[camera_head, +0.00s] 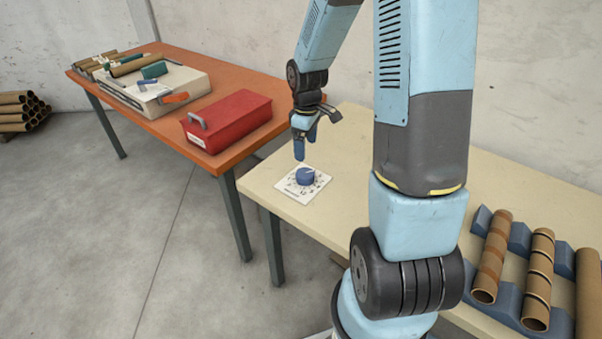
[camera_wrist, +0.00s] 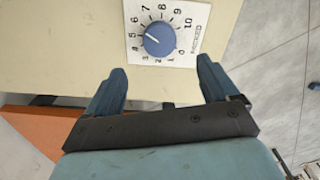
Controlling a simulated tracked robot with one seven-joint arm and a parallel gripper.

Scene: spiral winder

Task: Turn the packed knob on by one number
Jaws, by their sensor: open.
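The packed knob is a round blue knob (camera_head: 305,176) on a white square dial plate (camera_head: 290,190) lying on the beige table. In the wrist view the knob (camera_wrist: 160,40) has a white pointer line aimed left and slightly up, close to the printed 5; the exact setting is hard to read. Numbers 0 to 10 ring it, and lettering runs along one plate edge. My gripper (camera_head: 300,150) points down just above the knob, apart from it. In the wrist view my gripper's two blue fingers (camera_wrist: 161,70) are spread and empty, with the knob beyond their tips.
The beige table (camera_head: 345,130) is clear around the plate. A blue rack (camera_head: 520,235) with brown tubes stands at the right. An orange table (camera_head: 215,80) at the left holds a red box (camera_head: 228,120) and a pale board with tubes. My arm hides part of the beige table.

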